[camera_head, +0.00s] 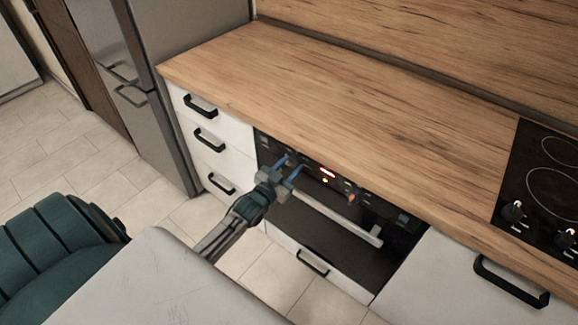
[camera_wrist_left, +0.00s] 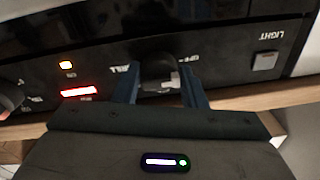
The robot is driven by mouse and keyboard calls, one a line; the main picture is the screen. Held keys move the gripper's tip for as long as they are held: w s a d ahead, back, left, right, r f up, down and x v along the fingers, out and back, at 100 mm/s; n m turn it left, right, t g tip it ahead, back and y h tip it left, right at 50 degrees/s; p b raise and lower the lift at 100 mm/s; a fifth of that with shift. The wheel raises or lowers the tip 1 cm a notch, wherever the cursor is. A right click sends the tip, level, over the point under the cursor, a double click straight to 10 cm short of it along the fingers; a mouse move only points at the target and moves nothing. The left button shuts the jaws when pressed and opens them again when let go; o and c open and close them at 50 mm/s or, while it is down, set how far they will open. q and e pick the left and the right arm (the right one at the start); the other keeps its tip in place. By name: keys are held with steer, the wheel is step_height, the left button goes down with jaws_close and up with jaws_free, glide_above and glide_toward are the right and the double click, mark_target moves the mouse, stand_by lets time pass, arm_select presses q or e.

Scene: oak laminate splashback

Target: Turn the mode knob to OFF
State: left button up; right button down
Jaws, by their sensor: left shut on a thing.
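The oven's black control panel (camera_head: 315,172) is below the worktop in the head view. The dark mode knob (camera_wrist_left: 158,72) is between my left gripper's fingers in the left wrist view, where the panel appears upside down. Lettering that looks like GRILL and OFF stands on either side of the knob. A light patch shows on the knob, but its exact pointing direction is unclear. My left gripper (camera_head: 287,163) is shut on this knob, with blue fingers on both sides. In the head view the gripper mostly hides the knob. My right gripper is out of view.
A red display (camera_head: 328,173) and another knob (camera_head: 353,196) are on the panel. A LIGHT button (camera_wrist_left: 264,61) is on the other side of the held knob. The oven handle (camera_head: 340,222) runs below. The wooden worktop (camera_head: 330,95) is clear; a hob (camera_head: 545,185) is at right.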

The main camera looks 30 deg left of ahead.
arm_select(q)
steer(key=shift+s+f+n, duration=0.1)
steer(key=shift+f+n, duration=0.1)
steer(key=shift+n, duration=1)
steer(key=o, duration=1)
steer(key=shift+d, duration=0.1)
steer(key=shift+c, duration=0.2)
steer(key=shift+r, duration=0.1)
steer(key=s+p, duration=0.2)
steer(key=s, duration=0.8)
steer(key=shift+s, duration=0.35)
